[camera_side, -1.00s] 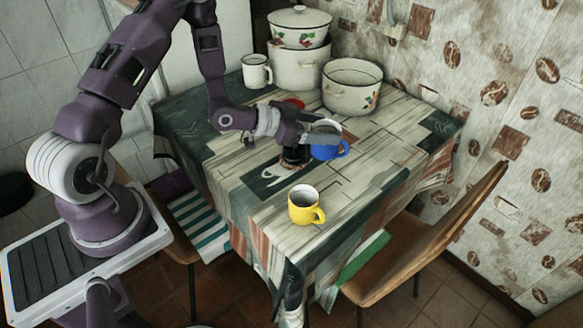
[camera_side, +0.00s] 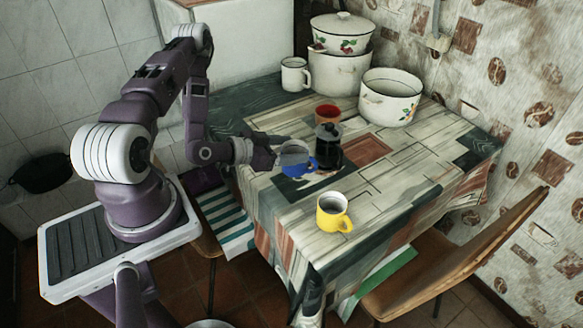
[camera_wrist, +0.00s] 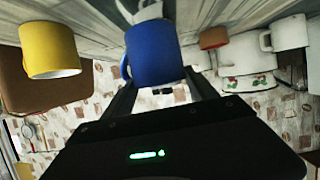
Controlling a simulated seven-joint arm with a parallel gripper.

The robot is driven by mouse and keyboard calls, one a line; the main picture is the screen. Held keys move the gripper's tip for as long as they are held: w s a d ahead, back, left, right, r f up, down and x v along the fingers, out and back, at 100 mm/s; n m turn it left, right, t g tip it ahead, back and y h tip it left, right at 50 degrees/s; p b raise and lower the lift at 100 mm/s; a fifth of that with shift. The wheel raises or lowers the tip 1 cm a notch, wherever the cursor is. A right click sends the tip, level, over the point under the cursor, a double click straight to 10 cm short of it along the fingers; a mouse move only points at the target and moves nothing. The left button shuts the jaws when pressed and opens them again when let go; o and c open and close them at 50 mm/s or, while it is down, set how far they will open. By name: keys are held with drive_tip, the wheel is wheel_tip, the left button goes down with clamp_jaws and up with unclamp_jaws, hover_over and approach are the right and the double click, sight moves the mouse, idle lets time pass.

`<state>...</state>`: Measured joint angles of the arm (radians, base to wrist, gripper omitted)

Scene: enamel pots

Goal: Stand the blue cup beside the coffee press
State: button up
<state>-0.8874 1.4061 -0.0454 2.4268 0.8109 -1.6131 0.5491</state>
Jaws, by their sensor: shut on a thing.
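The blue cup (camera_side: 297,169) is in my gripper (camera_side: 292,153), just left of the coffee press (camera_side: 328,149) in the side view. The fingers cover much of the cup there. It is low over the table, but I cannot tell whether its base touches the cloth. In the wrist view the blue cup (camera_wrist: 155,54) fills the space between my fingers. The coffee press is dark with a black lid and stands upright. A small gap or slight overlap shows between cup and press; contact is unclear.
A yellow mug (camera_side: 333,213) stands nearer the front edge. A red mug (camera_side: 327,114) stands behind the press. A white mug (camera_side: 295,74), stacked pots (camera_side: 338,72) and an open pot (camera_side: 390,100) stand at the back. The tablecloth (camera_side: 415,165) is clear to the right.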

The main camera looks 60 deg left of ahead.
wheel_tip(320, 180, down, 5)
drive_tip(key=shift+r, duration=0.2)
drive_tip(key=shift+f, duration=0.1)
drive_tip(key=o, duration=1.7)
drive_tip(key=shift+c, duration=0.2)
